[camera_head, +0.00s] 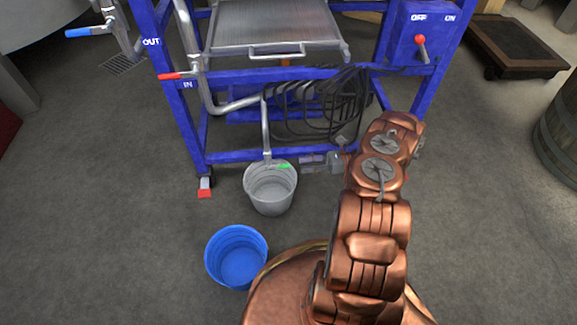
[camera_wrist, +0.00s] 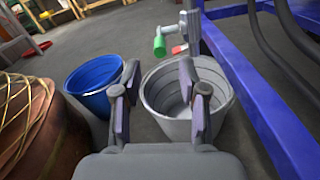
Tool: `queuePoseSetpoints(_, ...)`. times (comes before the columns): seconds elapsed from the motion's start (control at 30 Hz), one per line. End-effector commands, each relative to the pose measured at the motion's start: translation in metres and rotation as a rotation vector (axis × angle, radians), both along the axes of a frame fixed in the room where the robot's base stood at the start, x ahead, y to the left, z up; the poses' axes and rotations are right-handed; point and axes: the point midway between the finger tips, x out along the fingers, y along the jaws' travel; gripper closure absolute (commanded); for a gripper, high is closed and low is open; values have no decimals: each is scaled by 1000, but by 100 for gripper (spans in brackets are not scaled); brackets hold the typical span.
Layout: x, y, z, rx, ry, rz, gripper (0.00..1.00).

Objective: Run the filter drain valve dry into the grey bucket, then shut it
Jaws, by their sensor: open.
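The grey bucket (camera_head: 270,205) stands on the floor in front of the blue frame, below the end of a thin downpipe (camera_head: 266,135). The drain valve's green handle (camera_head: 283,166) sticks out sideways to the right from the pipe's lower end, over the bucket. In the wrist view the green handle (camera_wrist: 159,46) shows beyond the bucket's far rim. My gripper (camera_wrist: 160,85) is open and empty, its fingers apart in front of the grey bucket (camera_wrist: 212,118). The handle lies ahead of the fingers, not between them. I see no stream, and cannot tell if liquid is in the bucket.
A blue bucket (camera_head: 237,258) stands in front of the grey one, to the left. Dark hoses (camera_head: 340,100) hang on the frame (camera_head: 240,155) behind my gripper. Red (camera_head: 172,76) and blue (camera_head: 85,32) handles sit higher up.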

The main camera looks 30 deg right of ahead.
Motion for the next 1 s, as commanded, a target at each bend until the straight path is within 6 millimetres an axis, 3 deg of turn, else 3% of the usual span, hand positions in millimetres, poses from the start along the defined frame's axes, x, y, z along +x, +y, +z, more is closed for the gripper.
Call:
queuePoseSetpoints(0.5, 22, 53, -2, -3, 1, -4, 58)
queuePoseSetpoints(0.87, 25, 59, 0, -3, 0, -4, 58)
queuePoseSetpoints(1.0, 25, 59, 0, -3, 0, -4, 71)
